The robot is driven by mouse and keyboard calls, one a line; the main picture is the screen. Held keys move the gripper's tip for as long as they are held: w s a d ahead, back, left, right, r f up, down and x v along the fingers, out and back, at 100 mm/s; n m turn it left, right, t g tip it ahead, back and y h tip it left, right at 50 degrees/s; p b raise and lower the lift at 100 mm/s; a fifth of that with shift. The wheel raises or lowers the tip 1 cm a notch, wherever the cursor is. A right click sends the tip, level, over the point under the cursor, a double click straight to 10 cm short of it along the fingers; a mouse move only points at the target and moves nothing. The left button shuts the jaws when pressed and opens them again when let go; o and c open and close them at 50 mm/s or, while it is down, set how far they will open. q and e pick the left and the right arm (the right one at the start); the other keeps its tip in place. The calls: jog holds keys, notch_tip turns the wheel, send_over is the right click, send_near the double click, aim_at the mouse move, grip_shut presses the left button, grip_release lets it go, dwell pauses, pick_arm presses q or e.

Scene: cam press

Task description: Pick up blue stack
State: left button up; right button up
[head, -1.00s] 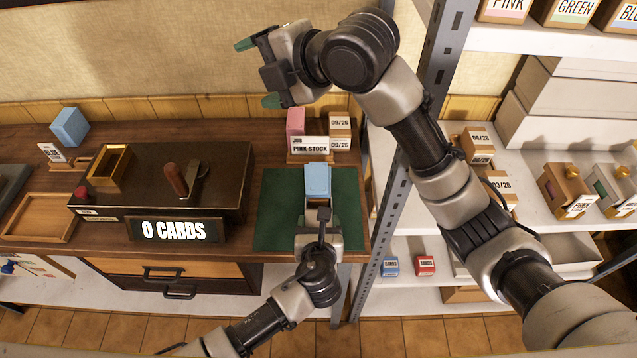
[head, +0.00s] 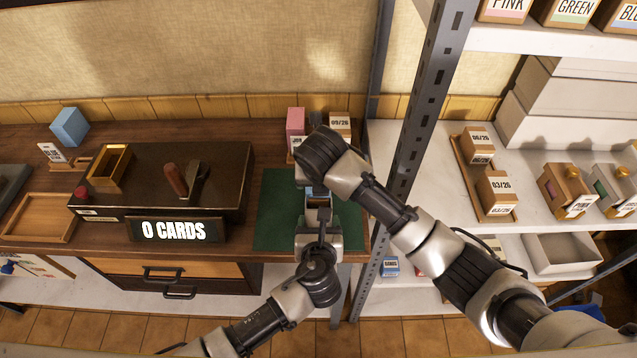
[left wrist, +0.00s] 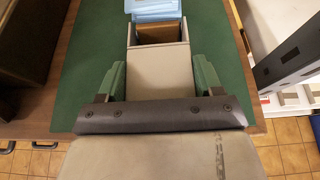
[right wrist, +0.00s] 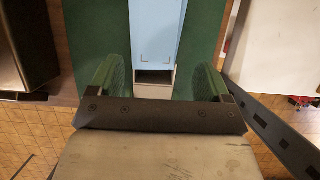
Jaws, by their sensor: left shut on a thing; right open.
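The blue stack (left wrist: 155,8) is a light-blue pile of cards at the far end of a grey holder (left wrist: 157,72) on the green mat (left wrist: 85,60). My left gripper (left wrist: 160,80) is shut on the holder, a finger on each side. In the right wrist view the blue stack (right wrist: 156,35) runs along the mat. My right gripper (right wrist: 154,82) is open above it, its fingers apart to either side. In the head view my right wrist hides most of the stack.
A dark machine with a "0 CARDS" display (head: 175,230) stands left of the mat. A pink block (head: 295,120) and date-labelled boxes stand behind it. A blue block (head: 70,127) is at the back left. A shelf post (head: 425,110) rises on the right.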

jog(key=shift+a+x, duration=0.2)
jog(key=shift+x, duration=2.55)
jog(key=shift+w+r, duration=0.15)
jog(key=shift+w, duration=0.05)
jog(key=c, duration=1.1)
